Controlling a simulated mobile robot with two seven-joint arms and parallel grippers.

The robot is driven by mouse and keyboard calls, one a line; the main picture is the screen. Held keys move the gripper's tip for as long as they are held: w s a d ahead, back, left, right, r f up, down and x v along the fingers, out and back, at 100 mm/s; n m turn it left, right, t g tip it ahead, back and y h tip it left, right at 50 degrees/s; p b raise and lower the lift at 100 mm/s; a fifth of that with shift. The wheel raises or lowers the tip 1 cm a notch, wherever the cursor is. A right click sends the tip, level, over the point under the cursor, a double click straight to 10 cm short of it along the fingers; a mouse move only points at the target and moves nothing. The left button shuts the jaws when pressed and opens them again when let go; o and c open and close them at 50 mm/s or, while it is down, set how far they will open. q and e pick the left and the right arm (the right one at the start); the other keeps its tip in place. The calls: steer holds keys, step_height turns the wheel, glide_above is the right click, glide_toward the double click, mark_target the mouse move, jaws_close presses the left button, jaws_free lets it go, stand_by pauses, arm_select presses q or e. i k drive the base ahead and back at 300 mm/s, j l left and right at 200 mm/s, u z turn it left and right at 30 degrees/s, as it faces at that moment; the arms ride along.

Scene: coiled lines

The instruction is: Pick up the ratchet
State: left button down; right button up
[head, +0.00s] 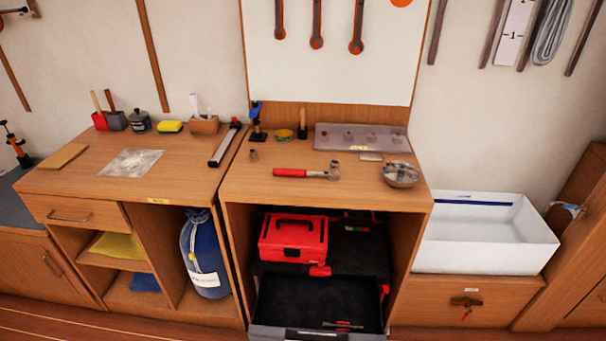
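A ratchet with a red handle and a metal head (307,173) lies on the wooden workbench top (270,196) in the head view. Its handle points left and its head is at the right, close to a small upright metal piece. Nothing covers it. Neither of my grippers shows in the head view.
A metal bowl (401,175) stands right of the ratchet, and a grey tray (345,140) with small parts lies behind it. A small socket-like piece (253,155) stands at the left. Below, a drawer (310,305) is open under a red toolbox (293,238). A white bin (480,255) stands right.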

mark_target(282, 172)
steer(key=i+j+z, duration=0.1)
steer(key=j, duration=0.3)
steer(key=i+j+z, duration=0.1)
steer(key=j, duration=0.35)
steer(key=i+j+z, duration=0.1)
steer(key=j, duration=0.3)
steer(key=i+j+z, duration=0.1)
steer(key=j, duration=0.35)
steer(key=i, duration=0.1)
